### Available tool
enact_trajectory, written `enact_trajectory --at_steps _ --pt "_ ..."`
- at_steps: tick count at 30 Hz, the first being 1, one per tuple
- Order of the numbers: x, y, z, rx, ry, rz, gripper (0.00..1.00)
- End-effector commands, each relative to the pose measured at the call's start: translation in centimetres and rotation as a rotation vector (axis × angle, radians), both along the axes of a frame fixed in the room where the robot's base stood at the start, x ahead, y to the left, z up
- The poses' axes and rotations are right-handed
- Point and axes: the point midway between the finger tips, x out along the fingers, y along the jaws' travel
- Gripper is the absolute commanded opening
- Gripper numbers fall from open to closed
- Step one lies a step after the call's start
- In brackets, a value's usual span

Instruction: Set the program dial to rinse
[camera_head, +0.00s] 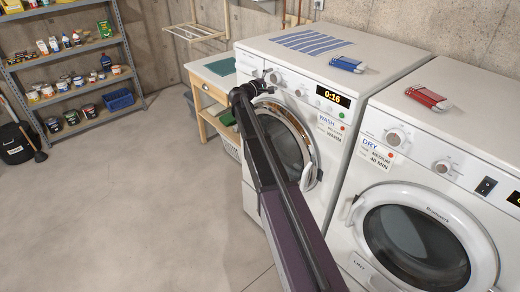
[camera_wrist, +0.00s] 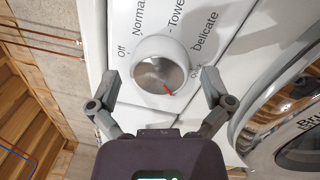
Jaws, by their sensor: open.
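The program dial (camera_wrist: 160,72), a round silver knob with a white collar, sits on the white washer panel in the wrist view. Its red mark points to the lower right. Around it I read Off, Normal, Towels (its end cut off) and Delicate; another label at the right is partly hidden by a finger. No rinse label is readable. My gripper (camera_wrist: 160,82) is open, one finger on each side of the dial; I cannot tell whether they touch it. In the head view my arm reaches the left end of the washer (camera_head: 258,172) panel, and the gripper hides part of it.
The dryer (camera_head: 365,215) stands to the right, with its own knobs. A blue brush (camera_head: 347,64) and a striped cloth (camera_head: 312,42) lie on the washer; a red brush (camera_head: 428,97) lies on the dryer. A wooden table (camera_head: 205,88) stands left of the washer.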

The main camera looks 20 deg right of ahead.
Motion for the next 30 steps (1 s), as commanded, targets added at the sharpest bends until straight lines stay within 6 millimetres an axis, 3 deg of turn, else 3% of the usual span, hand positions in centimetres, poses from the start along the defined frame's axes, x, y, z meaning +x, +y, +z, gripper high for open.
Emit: enact_trajectory --at_steps 30 --pt "-0.10 -0.04 0.13 -0.231 0.636 0.000 1.00"
